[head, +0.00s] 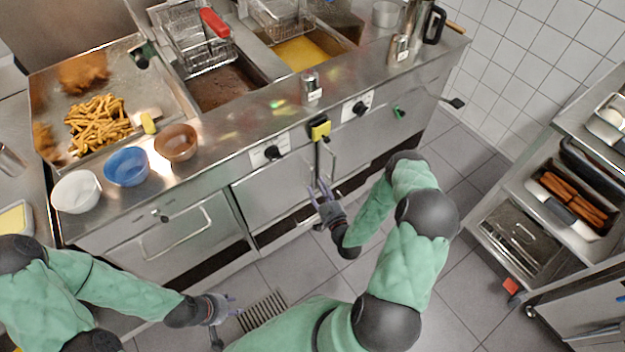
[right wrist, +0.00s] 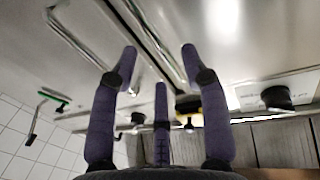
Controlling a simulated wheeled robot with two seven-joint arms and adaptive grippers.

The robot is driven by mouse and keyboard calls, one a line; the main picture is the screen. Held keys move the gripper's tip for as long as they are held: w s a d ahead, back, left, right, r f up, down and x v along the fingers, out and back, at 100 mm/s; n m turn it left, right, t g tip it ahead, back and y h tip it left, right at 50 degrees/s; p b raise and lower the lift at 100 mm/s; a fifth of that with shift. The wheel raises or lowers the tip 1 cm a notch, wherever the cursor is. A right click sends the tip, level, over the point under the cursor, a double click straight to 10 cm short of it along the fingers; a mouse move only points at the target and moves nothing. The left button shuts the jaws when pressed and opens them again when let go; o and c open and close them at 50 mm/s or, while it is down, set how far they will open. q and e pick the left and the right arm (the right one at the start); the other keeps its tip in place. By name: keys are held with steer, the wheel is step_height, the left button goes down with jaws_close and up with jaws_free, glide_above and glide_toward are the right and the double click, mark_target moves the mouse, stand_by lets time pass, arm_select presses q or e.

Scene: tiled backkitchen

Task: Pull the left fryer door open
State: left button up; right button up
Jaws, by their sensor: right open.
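The left fryer door (head: 272,196) is a steel panel below the front control strip, and it looks closed. Its vertical bar handle (right wrist: 152,38) runs between the upper fingers of my right gripper in the right wrist view. My right gripper (head: 321,190) is open in front of the fryer doors, close to the handles. It also shows with its fingers spread in the right wrist view (right wrist: 158,60). I cannot tell whether a finger touches the handle. A second handle (right wrist: 80,42) lies beside it. My left gripper (head: 232,306) hangs low above the floor, empty, with fingers apart.
Bowls (head: 126,166), fries (head: 98,122) and fryer baskets (head: 195,40) are on the counter. A steel drawer front (head: 165,240) is left of the door. A rack with food trays (head: 575,200) stands at right. Tiled floor (head: 480,170) between is free.

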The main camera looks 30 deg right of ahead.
mark_target(313, 178)
steer(key=shift+w+d+b, duration=0.15)
steer(key=shift+w+b, duration=0.15)
steer(key=shift+w, duration=0.95)
steer(key=shift+w+d+b, duration=0.15)
steer(key=shift+w+b, duration=0.1)
steer(key=shift+w, duration=1)
jaws_close()
